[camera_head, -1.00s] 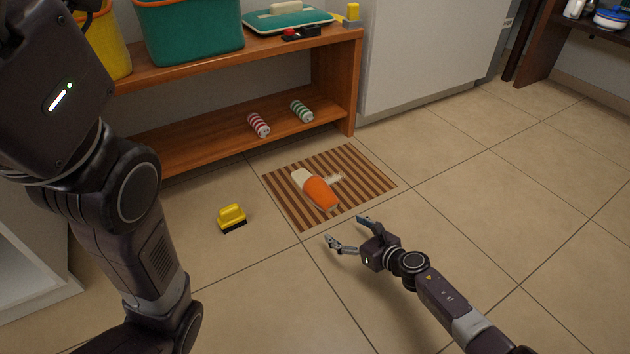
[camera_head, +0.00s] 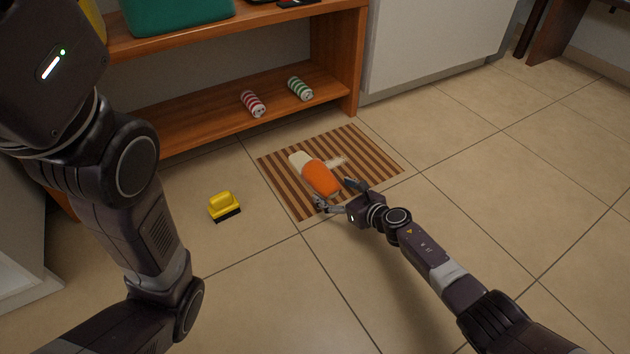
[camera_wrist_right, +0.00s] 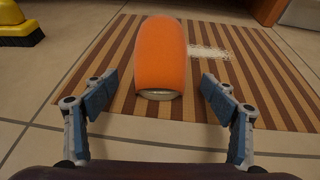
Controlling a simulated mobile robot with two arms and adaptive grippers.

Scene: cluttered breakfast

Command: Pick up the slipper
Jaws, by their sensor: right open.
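The slipper (camera_head: 320,178), orange at its near end and cream at its far end, lies on a striped brown mat (camera_head: 372,150) on the floor. My right gripper (camera_head: 335,194) is open at the near end of the slipper, low over the mat's front edge. In the right wrist view the orange end of the slipper (camera_wrist_right: 161,55) is centred just ahead of the two spread fingers (camera_wrist_right: 157,97). The fingers appear apart from it on both sides. My left arm fills the left side of the head view; its gripper is out of view.
A yellow brush (camera_head: 223,204) stands on the tiles left of the mat. A white smear (camera_head: 334,162) shows on the mat beside the slipper. A wooden shelf (camera_head: 215,108) behind holds a red-striped roll (camera_head: 252,103) and a green-striped roll (camera_head: 300,88). The floor to the right is clear.

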